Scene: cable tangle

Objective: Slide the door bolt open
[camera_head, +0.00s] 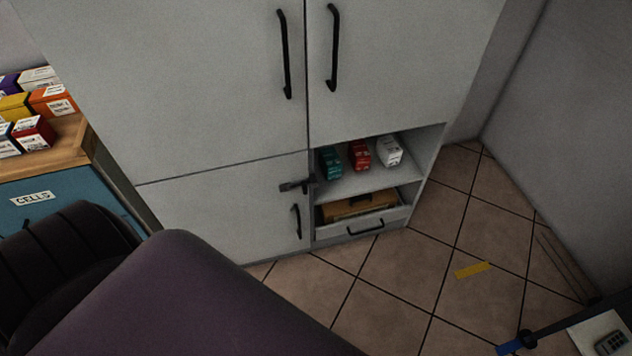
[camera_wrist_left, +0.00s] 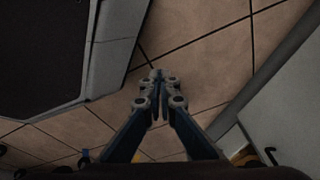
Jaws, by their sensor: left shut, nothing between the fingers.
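The dark door bolt (camera_head: 295,186) sits at the upper right corner of the lower left cabinet door (camera_head: 225,205). It lies across the door's right edge, by the open shelf. The door is shut and has a black vertical handle (camera_head: 296,222) below the bolt. My left gripper (camera_wrist_left: 157,76) shows in the left wrist view, shut and empty, above the tiled floor. The bolt cannot be made out in that view. Neither gripper can be made out in the head view.
Small boxes (camera_head: 360,155) stand on the open shelf, above a drawer (camera_head: 365,227) holding a brown item. Two tall doors (camera_head: 220,75) are above. At left, a wooden counter (camera_head: 60,138) carries colored boxes. Tiled floor (camera_head: 410,270) is open at right, with a yellow strip (camera_head: 472,270).

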